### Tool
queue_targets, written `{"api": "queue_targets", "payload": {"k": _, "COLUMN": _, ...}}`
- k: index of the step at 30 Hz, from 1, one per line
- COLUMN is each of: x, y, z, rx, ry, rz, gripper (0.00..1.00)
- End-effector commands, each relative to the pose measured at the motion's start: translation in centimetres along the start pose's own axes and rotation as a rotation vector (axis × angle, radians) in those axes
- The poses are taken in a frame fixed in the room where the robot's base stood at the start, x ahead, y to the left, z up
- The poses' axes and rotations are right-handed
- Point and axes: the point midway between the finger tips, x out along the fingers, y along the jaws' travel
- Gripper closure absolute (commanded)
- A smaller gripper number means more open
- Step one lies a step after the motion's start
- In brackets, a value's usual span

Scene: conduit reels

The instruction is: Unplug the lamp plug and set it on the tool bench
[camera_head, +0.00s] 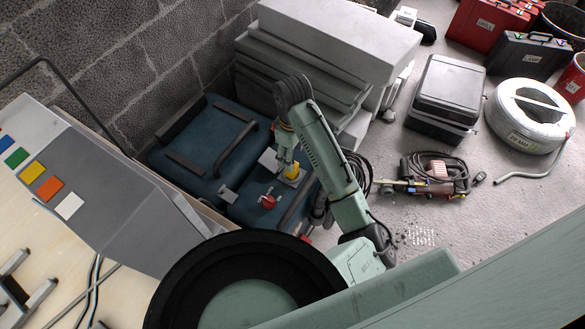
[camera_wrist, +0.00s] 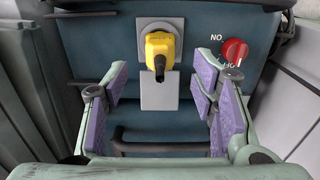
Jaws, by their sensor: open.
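The yellow lamp plug (camera_wrist: 159,53) sits in a grey socket plate (camera_wrist: 160,95) on the dark blue panel, seen in the wrist view. It also shows in the head view (camera_head: 291,171), partly behind my gripper. My gripper (camera_wrist: 160,105) is open, with its purple-padded fingers left and right of the plug's line and nothing between them. In the head view my gripper (camera_head: 285,158) is right at the plug. I cannot tell whether the fingertips touch anything. I cannot make out the tool bench for certain; a pale wooden top (camera_head: 60,285) shows at the lower left.
A red knob (camera_wrist: 234,51) is on the panel just right of the plug, near my right finger. A dark bar (camera_wrist: 165,142) crosses below. Grey slabs (camera_head: 345,35) are stacked behind my arm. A power tool (camera_head: 435,175) and a conduit reel (camera_head: 530,115) lie on the floor at right.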

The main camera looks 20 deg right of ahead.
Motion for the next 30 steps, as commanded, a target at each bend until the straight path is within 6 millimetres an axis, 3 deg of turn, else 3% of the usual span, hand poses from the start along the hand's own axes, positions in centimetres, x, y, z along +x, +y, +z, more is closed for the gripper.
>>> {"api": "queue_targets", "payload": {"k": 18, "x": 7.9, "y": 0.0, "z": 0.0, "rx": 0.000, "ry": 0.001, "rz": -0.001, "gripper": 0.47}}
{"api": "queue_targets", "payload": {"k": 30, "x": 8.4, "y": 0.0, "z": 0.0, "rx": 0.000, "ry": 0.000, "rz": 0.000, "gripper": 0.47}}
